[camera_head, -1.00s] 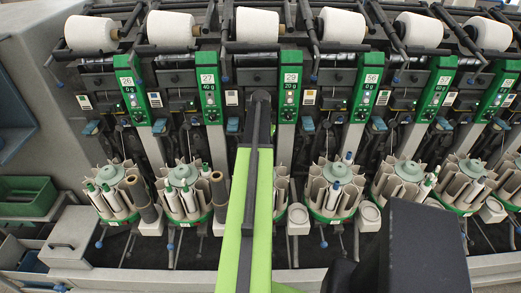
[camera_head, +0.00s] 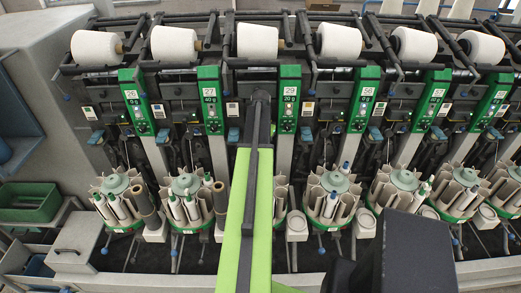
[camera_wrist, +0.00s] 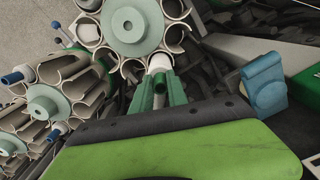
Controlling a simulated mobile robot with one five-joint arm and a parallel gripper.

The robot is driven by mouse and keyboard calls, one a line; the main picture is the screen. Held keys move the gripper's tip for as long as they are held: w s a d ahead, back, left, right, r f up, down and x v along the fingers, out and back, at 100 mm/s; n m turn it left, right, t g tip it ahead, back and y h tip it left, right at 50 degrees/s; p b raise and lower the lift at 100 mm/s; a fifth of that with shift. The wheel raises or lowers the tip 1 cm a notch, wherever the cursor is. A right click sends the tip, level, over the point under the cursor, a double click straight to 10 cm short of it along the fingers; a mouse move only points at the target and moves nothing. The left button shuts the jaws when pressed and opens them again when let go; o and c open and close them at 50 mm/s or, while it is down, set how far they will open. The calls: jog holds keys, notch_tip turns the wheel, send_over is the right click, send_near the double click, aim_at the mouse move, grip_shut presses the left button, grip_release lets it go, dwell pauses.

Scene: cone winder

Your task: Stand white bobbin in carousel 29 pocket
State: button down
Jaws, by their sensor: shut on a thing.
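In the wrist view my gripper (camera_wrist: 161,92) has green fingers, shut on a white bobbin (camera_wrist: 158,63), of which only a short pale part shows. The bobbin is close to the rim of a carousel (camera_wrist: 130,22) with a pale green hub and open pockets. I cannot tell whether it is inside a pocket or beside one. In the head view the 29 plate (camera_head: 290,82) marks the unit behind my arm. The carousel below it (camera_head: 281,198) is mostly hidden by my lime green arm, and so is my gripper.
Neighbouring carousels (camera_head: 186,190) and (camera_head: 333,190) hold several bobbins. Another carousel (camera_wrist: 42,108) is at the left of the wrist view. A blue part (camera_wrist: 264,85) stands right of my gripper. A green bin (camera_head: 28,202) is at far left.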

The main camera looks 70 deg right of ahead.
jog(key=shift+r+p, duration=0.4)
jog(key=shift+r, duration=0.35)
notch_tip(320, 180, up, 4)
jog(key=p, duration=0.4)
jog(key=shift+r, duration=0.25)
jog(key=shift+p, duration=0.3)
notch_tip(320, 180, up, 4)
jog(key=p, duration=0.4)
jog(key=shift+r, duration=0.25)
